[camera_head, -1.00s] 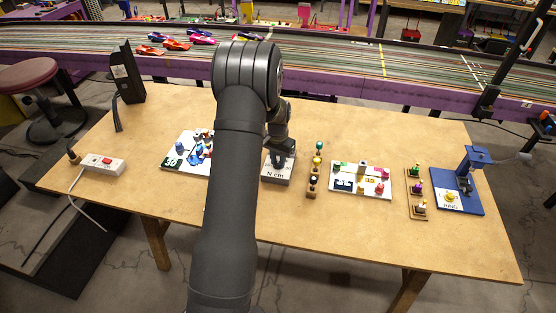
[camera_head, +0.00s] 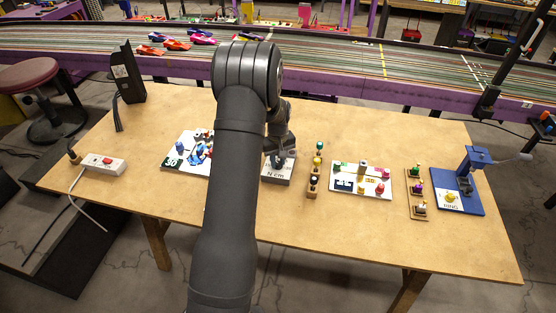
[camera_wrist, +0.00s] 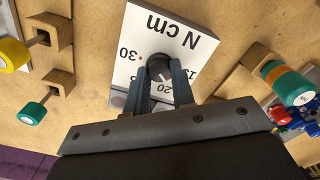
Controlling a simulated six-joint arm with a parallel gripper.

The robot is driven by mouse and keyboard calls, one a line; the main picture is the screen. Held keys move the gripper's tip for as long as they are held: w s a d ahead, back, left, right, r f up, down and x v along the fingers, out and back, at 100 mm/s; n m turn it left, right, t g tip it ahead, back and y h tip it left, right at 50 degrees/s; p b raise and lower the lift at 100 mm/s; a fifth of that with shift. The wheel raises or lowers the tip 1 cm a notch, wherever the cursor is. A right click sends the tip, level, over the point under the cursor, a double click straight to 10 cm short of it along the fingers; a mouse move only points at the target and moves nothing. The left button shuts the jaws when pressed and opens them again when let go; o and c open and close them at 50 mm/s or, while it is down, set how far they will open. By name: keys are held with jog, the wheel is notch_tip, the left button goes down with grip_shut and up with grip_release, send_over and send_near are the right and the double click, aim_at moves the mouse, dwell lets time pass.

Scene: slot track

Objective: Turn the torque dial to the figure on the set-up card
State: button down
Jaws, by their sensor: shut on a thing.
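The torque dial is a dark round knob (camera_wrist: 159,66) on a white box marked "N cm" (camera_wrist: 190,39); the box also shows in the head view (camera_head: 276,179). In the wrist view the printed face is upside down, with 30 and 20 legible and another figure partly covered. My gripper (camera_wrist: 160,76) points down at the box, its two fingers shut on the knob from both sides. The fingers hide part of the scale, and I cannot read the setting surely. Dark cards with pale figures lie on the left board (camera_head: 172,162) and right board (camera_head: 343,185); I cannot tell which is the set-up card.
A wooden rack with coloured knobs (camera_head: 314,184) stands just right of the box. Farther right are another small rack (camera_head: 417,193) and a blue press (camera_head: 470,180). A power strip (camera_head: 104,164) lies at the left. The table's front strip is clear.

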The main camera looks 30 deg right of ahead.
aim_at(278, 163)
jog(key=n, duration=0.4)
jog(key=shift+n, duration=1.8)
jog(key=c, duration=1.2)
grip_release()
notch_tip(278, 163, up, 17)
jog(key=shift+r, duration=0.2)
jog(key=shift+f, duration=0.1)
